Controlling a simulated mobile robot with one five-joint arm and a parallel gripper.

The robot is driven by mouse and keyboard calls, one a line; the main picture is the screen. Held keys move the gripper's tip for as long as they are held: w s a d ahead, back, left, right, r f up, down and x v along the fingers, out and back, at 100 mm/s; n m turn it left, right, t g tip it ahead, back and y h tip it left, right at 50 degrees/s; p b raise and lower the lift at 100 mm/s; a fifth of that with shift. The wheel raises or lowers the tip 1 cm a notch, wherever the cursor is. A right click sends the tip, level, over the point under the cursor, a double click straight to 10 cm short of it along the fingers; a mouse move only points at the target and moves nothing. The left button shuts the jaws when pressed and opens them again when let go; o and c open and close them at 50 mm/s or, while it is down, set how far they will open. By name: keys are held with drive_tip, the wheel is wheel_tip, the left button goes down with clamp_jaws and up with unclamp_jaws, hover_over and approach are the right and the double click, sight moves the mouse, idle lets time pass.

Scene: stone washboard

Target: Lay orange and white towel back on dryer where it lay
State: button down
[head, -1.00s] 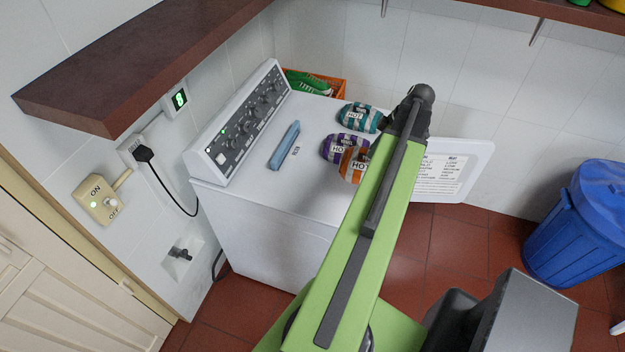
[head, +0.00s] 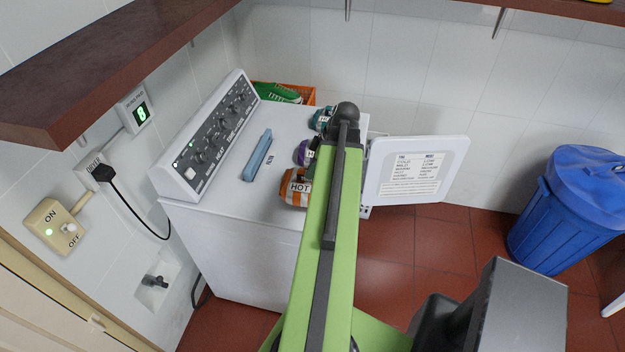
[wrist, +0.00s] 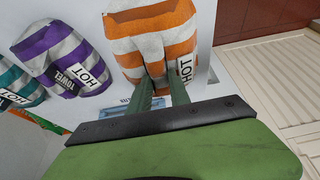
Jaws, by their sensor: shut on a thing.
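The orange and white striped towel (head: 293,190), with a HOT label, is over the near part of the dryer's white top (head: 232,205). In the wrist view the towel (wrist: 150,42) fills the upper middle. My gripper (wrist: 160,90) is shut on its lower end, with the two green fingers close together against the cloth. In the head view my arm hides the gripper and part of the towel. Whether the towel touches the dryer top I cannot tell.
A purple and white towel (wrist: 62,60) and a teal and white towel (wrist: 15,80) lie beside it on the dryer. A blue bar (head: 257,155) lies near the control panel (head: 222,125). An open white door panel (head: 415,172) juts out right. A blue bin (head: 560,210) stands further right.

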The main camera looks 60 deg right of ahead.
drive_tip(key=shift+f+b, duration=2.1)
drive_tip(key=shift+f, duration=0.05)
drive_tip(key=c, duration=1.2)
unclamp_jaws()
drive_tip(key=shift+r, duration=0.1)
drive_tip(key=shift+r+p, duration=0.35)
drive_tip(key=shift+p, duration=0.1)
drive_tip(key=p+v, duration=1)
drive_tip(key=v, duration=0.1)
drive_tip(key=shift+s+r+p, duration=0.2)
drive_tip(key=shift+r+p, duration=0.1)
drive_tip(key=shift+p, duration=0.05)
